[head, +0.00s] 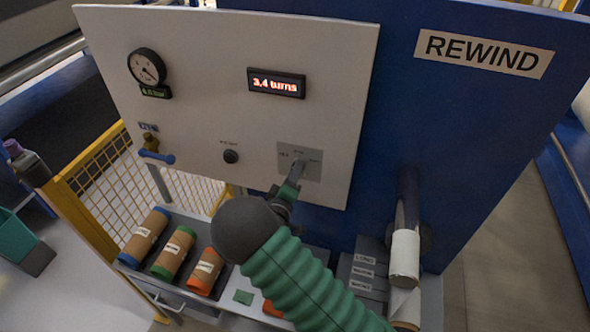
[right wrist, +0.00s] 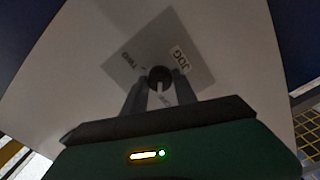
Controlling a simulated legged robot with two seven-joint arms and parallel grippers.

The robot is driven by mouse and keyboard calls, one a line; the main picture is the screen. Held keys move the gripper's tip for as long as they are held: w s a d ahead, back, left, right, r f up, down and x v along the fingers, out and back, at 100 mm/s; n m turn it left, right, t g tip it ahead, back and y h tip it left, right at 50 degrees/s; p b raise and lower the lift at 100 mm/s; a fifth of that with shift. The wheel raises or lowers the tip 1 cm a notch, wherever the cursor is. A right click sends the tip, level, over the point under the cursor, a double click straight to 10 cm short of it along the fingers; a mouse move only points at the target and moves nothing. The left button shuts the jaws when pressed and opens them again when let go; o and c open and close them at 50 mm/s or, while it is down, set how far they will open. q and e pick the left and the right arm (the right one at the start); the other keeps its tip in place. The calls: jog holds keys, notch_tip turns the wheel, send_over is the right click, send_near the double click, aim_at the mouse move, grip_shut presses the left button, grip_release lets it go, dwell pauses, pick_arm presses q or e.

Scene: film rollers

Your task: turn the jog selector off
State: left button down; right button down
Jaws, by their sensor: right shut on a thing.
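The jog selector (right wrist: 160,75) is a small dark round knob on a grey square plate (right wrist: 185,52) on the white panel. In the right wrist view the plate appears tilted, with a JOG label to the knob's right, another label to its left and a light one partly hidden below. My right gripper (right wrist: 159,90) is shut on the selector, one finger on each side. In the head view the same plate (head: 314,166) shows on the lower right of the panel, and my right gripper (head: 296,176) covers most of the knob. The handle's exact direction is hard to tell. My left gripper is not in view.
The white panel (head: 230,60) also carries a gauge (head: 147,66), a red "3.4 turns" display (head: 276,82), a black button (head: 231,156) and a blue-handled valve (head: 156,154). Below, cores lie on a tray (head: 222,288). A white roll (head: 405,258) sits at right.

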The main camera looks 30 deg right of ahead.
jog(key=shift+w+r+n, duration=0.15)
jog(key=shift+r+n, duration=0.05)
jog(key=shift+n, duration=0.4)
jog(key=c, duration=1.4)
grip_release()
jog(key=o, duration=0.4)
jog(key=shift+f, duration=0.2)
jog(key=shift+w, duration=0.1)
jog(key=shift+f, duration=0.1)
